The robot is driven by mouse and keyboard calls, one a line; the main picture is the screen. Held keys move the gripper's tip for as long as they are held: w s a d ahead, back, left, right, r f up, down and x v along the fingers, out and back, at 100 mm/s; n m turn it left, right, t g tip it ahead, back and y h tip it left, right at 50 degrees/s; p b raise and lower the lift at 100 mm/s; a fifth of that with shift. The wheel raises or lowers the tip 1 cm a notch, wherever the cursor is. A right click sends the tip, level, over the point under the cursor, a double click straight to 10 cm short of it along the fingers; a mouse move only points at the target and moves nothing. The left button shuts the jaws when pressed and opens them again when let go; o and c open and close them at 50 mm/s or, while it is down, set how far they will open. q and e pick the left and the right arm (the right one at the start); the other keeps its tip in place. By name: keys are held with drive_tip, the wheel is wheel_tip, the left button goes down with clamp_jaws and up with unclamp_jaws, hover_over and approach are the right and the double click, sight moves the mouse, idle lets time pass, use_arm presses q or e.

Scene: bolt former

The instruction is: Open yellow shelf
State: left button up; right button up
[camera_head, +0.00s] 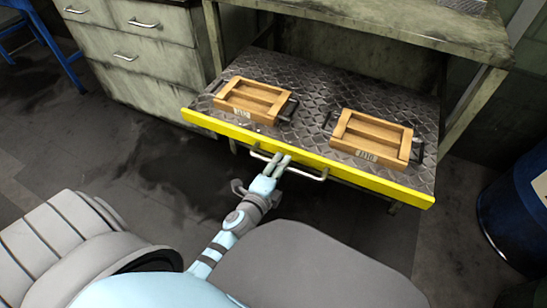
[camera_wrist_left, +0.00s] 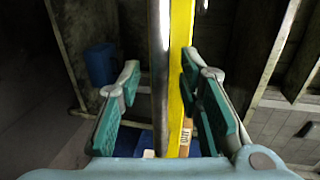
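The yellow shelf (camera_head: 375,179) has a bright yellow front edge and a dark diamond-plate top, and it juts out from under the workbench. A grey bar handle (camera_head: 312,177) runs along its front. My left gripper (camera_head: 280,164) is at the left part of this handle. In the left wrist view, the handle bar (camera_wrist_left: 158,60) and the yellow edge (camera_wrist_left: 181,35) run between the parted green-padded fingers of my left gripper (camera_wrist_left: 160,85). Gaps show beside the bar, so the fingers look open around it. My right gripper is not in view.
Two wooden crates, a left one (camera_head: 252,101) and a right one (camera_head: 371,138), lie on the shelf. A grey-green drawer cabinet (camera_head: 150,60) stands at the left. A blue barrel (camera_head: 515,210) stands at the right. The floor (camera_head: 110,145) front left is clear.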

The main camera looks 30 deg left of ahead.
use_arm(q)
drive_tip(key=v, duration=1)
drive_tip(key=shift+s, duration=0.35)
drive_tip(key=s+a+f+n+g, duration=0.2)
drive_tip(key=s+f+n+g, duration=0.25)
drive_tip(key=f, duration=0.85)
drive_tip(key=s+a+f+n+g, duration=0.1)
drive_tip(key=s+f+n+g, duration=0.4)
drive_tip(key=f, duration=0.8)
drive_tip(key=s+a+f+n+g, duration=0.25)
drive_tip(key=s+f+n, duration=0.45)
drive_tip(key=s, duration=0.5)
drive_tip(key=s+d+r+g+p, duration=0.1)
drive_tip(key=s+r+p, duration=0.3)
drive_tip(key=r+p, duration=0.4)
drive_tip(key=s+r+g+p, duration=0.1)
drive_tip(key=s+r+p, duration=0.3)
drive_tip(key=r+p, duration=0.5)
drive_tip(key=p, duration=0.3)
drive_tip(key=shift+s+d+h+p, duration=0.25)
drive_tip(key=shift+d+h+p, duration=0.05)
drive_tip(key=shift+d, duration=0.1)
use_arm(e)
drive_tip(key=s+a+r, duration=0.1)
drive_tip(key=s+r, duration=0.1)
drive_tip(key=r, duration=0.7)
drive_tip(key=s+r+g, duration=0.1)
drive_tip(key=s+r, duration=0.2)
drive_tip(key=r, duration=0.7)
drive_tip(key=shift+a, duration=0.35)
